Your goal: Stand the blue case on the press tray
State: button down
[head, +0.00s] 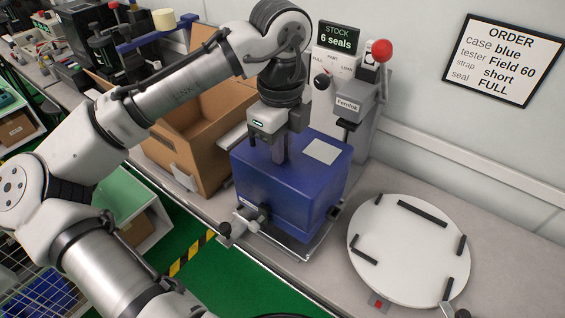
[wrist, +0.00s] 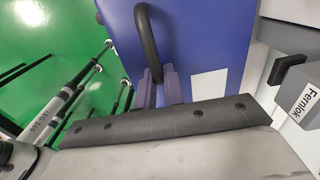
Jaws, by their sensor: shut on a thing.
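The blue case (head: 278,195) is an upright box with a white label on its top. It is over the press tray (head: 308,252), a thin metal tray at the foot of the Fernlok press (head: 350,105). I cannot tell whether the case's underside touches the tray. My gripper (head: 280,158) points down at the case's top and is shut on its handle. In the wrist view, the fingers (wrist: 164,88) close at the end of the black handle (wrist: 147,38), against the blue case (wrist: 200,45). The case hides most of the tray.
A round white turntable (head: 405,255) with black stops is at right. An open cardboard box (head: 195,135) stands left of the case. A metal fitting with black knobs (head: 245,220) is at the case's front left. An order sign (head: 503,60) reads case blue.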

jog(key=shift+f, duration=2)
jog(key=c, duration=1.5)
grip_release()
notch_tip(320, 180, up, 12)
jog(key=shift+r, duration=0.1)
